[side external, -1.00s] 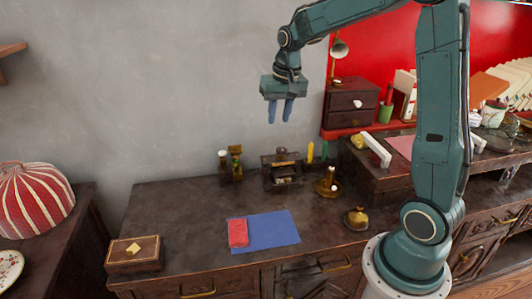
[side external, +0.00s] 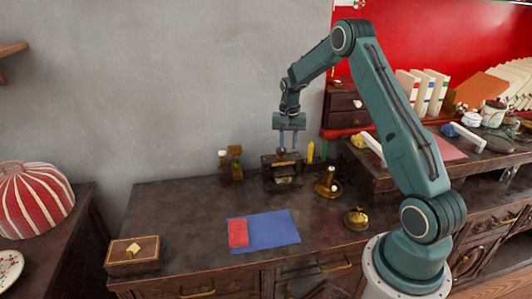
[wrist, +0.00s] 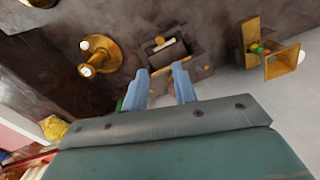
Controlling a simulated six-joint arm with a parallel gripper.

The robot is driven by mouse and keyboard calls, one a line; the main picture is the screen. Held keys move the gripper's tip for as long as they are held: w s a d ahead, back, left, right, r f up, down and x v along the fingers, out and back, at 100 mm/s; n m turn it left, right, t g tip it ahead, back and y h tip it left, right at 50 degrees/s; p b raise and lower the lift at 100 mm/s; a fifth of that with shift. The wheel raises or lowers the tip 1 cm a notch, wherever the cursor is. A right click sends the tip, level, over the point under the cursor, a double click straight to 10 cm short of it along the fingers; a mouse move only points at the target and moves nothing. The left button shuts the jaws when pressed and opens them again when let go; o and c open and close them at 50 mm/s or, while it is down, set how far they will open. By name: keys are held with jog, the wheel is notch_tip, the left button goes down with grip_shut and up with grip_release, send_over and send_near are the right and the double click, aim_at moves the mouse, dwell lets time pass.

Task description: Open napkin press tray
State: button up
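The napkin press (side external: 283,181) is a small dark box with brass parts near the back of the dark cabinet top. In the wrist view the press (wrist: 202,62) lies just beyond the fingertips, with a light strip in its recess and a brass bar (wrist: 163,71) on the side nearer my fingers. My gripper (side external: 288,148) points down right over the press; in the wrist view its two blue fingers (wrist: 160,76) are apart with nothing held between them. Whether the fingertips touch the press cannot be told. The tray itself is not clearly distinguishable.
A brass holder (side external: 231,166) stands left of the press, and a brass candlestick-like piece (side external: 327,186) stands right. A yellow cylinder (side external: 310,152) is close behind. A brass bell-shaped piece (side external: 357,218), blue cloth (side external: 270,230), red cloth (side external: 238,233) and wooden box (side external: 133,262) lie nearer the front.

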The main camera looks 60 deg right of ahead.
aim_at(286, 178)
jog(key=shift+f, duration=0.15)
notch_tip(286, 178, down, 14)
jog(key=shift+r, duration=0.25)
dwell(0.6)
grip_shut()
